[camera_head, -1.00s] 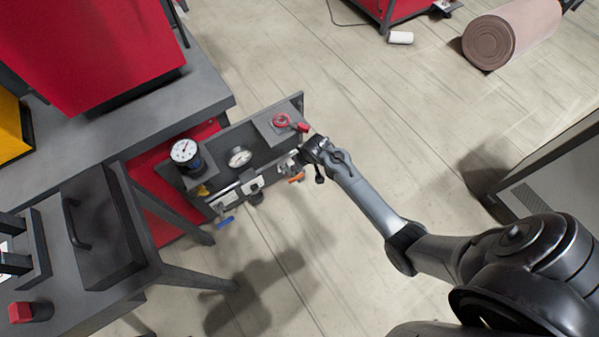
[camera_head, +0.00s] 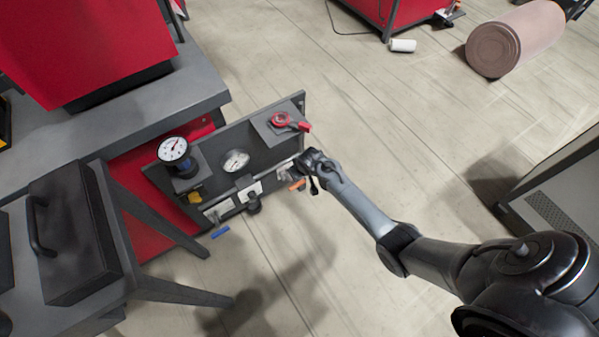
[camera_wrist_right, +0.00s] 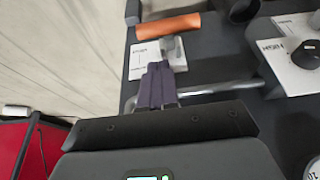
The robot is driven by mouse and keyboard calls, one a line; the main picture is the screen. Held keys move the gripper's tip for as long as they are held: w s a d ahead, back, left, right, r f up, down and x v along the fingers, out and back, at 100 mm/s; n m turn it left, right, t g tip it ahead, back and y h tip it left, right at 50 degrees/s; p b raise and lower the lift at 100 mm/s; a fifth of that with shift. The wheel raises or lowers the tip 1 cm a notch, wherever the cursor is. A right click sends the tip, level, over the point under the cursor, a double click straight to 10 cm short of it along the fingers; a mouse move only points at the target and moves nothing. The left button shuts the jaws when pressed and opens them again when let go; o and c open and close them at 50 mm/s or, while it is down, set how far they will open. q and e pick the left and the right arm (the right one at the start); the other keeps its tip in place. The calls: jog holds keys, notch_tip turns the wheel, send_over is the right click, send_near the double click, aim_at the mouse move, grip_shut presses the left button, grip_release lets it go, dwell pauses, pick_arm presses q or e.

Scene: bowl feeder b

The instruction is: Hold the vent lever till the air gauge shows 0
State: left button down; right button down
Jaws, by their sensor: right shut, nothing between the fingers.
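A dark panel (camera_head: 262,152) carries a round dial gauge (camera_head: 173,149) on a blue-black body at its left end and a second flat dial (camera_head: 236,161) near its middle. The needles are too small to read for certain. An orange lever (camera_head: 297,184) and a blue lever (camera_head: 220,232) stick out at the panel's lower edge. The orange lever also shows in the right wrist view (camera_wrist_right: 168,26), beside a white label too blurred to read. My right gripper (camera_wrist_right: 157,85) is shut and empty, its fingers just short of the orange lever. My left gripper is out of view.
A red valve handle (camera_head: 280,119) sits on the panel's upper right. A grey bar (camera_wrist_right: 225,88) runs along the panel close to my right fingers. A bench with a dark lidded box (camera_head: 75,235) stands at the left. Floor is clear below the panel.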

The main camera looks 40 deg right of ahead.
aim_at(300, 183)
jog(key=shift+s+a+f+b, duration=0.1)
jog(key=shift+s+f+b, duration=0.25)
jog(key=shift+f, duration=0.3)
jog(key=shift+s+f+b, duration=0.2)
jog(key=shift+s+f, duration=0.2)
jog(key=shift+f, duration=0.2)
jog(key=shift+w, duration=0.15)
